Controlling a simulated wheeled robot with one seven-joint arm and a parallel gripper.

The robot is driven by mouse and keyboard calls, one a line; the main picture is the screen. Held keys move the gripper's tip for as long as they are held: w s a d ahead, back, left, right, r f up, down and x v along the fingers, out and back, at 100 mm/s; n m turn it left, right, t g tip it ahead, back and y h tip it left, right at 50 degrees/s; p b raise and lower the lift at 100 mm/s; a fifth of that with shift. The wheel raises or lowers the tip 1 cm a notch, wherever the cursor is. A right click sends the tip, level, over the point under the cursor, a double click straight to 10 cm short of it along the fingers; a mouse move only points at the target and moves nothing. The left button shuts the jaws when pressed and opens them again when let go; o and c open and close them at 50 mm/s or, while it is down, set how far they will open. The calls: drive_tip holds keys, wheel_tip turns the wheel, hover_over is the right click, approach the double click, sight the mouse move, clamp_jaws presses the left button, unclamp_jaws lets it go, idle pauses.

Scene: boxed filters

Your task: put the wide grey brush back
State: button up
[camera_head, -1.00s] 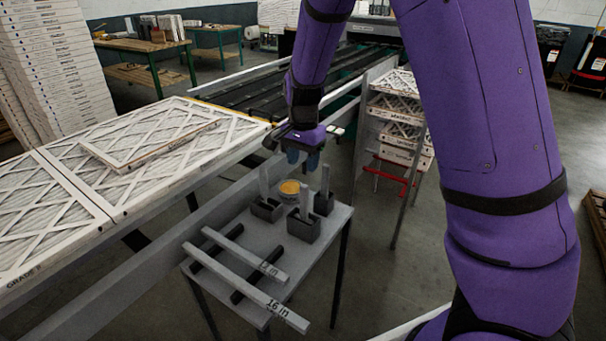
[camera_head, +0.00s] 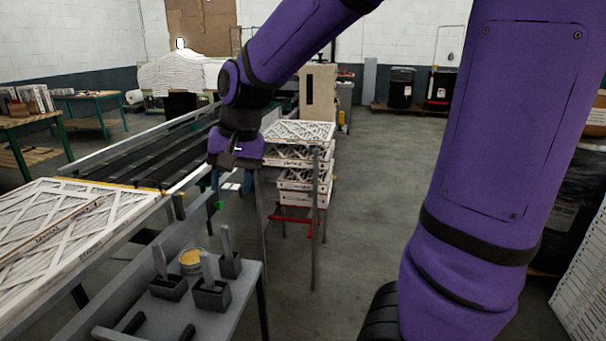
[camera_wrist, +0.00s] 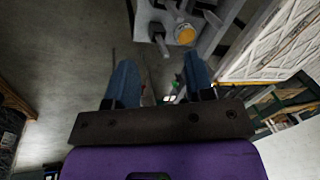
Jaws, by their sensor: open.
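My gripper (camera_head: 231,184) is open, with its two blue fingers pointing down beyond and above the small grey table (camera_head: 240,295). In the wrist view the fingers (camera_wrist: 160,80) are wide apart with nothing held between them. Three dark holders stand on the table, each with a grey upright handle: left (camera_head: 160,262), front (camera_head: 207,268) and back right (camera_head: 226,242). The handles also show at the top of the wrist view, one of them here (camera_wrist: 161,44). I cannot tell which, if any, belongs to the wide grey brush.
A yellow-topped tin (camera_head: 192,258) sits among the holders. White filters (camera_head: 60,215) lie on the bench at left. A dark conveyor (camera_head: 130,160) runs behind. Stacked filters (camera_head: 300,155) stand just right of my gripper, above a red bar (camera_head: 290,217).

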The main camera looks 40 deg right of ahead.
drive_tip(key=s+d+r+n+t+h, duration=0.1)
drive_tip(key=s+r+n, duration=0.2)
drive_tip(key=s, duration=0.5)
drive_tip(key=s+d+r+n+t+h, duration=0.1)
drive_tip(key=s+r+n+t, duration=0.1)
drive_tip(key=s, duration=0.7)
drive_tip(key=shift+s+d+r+n, duration=0.15)
drive_tip(key=shift+d+r+n, duration=0.25)
drive_tip(key=shift+r, duration=0.15)
drive_tip(key=shift+c, duration=0.5)
